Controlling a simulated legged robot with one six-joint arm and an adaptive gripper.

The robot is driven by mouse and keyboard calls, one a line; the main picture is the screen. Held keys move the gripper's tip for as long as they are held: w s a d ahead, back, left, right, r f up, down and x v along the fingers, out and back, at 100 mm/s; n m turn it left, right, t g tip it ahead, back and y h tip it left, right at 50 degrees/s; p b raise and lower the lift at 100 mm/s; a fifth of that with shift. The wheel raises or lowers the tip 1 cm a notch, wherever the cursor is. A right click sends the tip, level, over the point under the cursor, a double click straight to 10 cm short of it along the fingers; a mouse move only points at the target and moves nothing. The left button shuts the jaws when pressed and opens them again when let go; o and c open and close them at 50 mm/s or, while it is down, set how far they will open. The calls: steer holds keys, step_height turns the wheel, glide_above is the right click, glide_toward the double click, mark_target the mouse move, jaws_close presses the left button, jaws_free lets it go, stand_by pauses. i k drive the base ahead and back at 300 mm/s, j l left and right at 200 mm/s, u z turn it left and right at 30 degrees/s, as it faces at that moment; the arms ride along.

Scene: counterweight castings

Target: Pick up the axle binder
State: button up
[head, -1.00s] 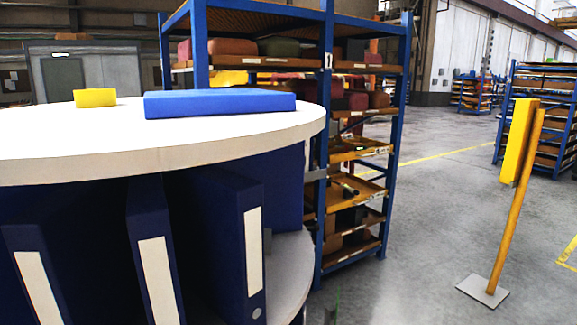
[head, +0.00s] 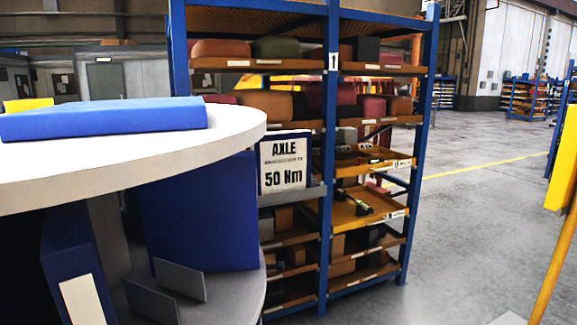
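The axle binder (head: 284,162) is a blue binder with a white label reading "AXLE 50 Nm". It stands upright with its label facing me, on a grey ledge (head: 292,196) at the front left of the blue shelving rack. Its left edge is close to the round white table in the picture, and the table's rim partly overlaps that side of the rack. My gripper is not in view.
The round white table (head: 150,160) fills the left, with a blue binder (head: 105,121) lying on top and other binders (head: 75,265) below. The blue rack (head: 327,190) holds several castings. A yellow post (head: 555,260) stands at right. Open floor (head: 460,230) lies between.

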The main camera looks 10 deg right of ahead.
mark_target(284, 157)
steer(key=z, duration=0.65)
steer(key=i+l+z, duration=0.1)
steer(key=i+z, duration=0.3)
steer(key=i, duration=2.8)
steer(key=i+l+u, duration=0.15)
steer(key=i, duration=0.35)
steer(key=i+u, duration=0.15)
steer(key=i, duration=0.35)
steer(key=i+l+u, duration=0.1)
steer(key=i+l, duration=0.15)
steer(key=i, duration=0.2)
steer(key=j+u, duration=0.1)
steer(key=u, duration=1.8)
steer(key=j, duration=0.3)
steer(key=i+j, duration=0.15)
steer(key=j, duration=0.15)
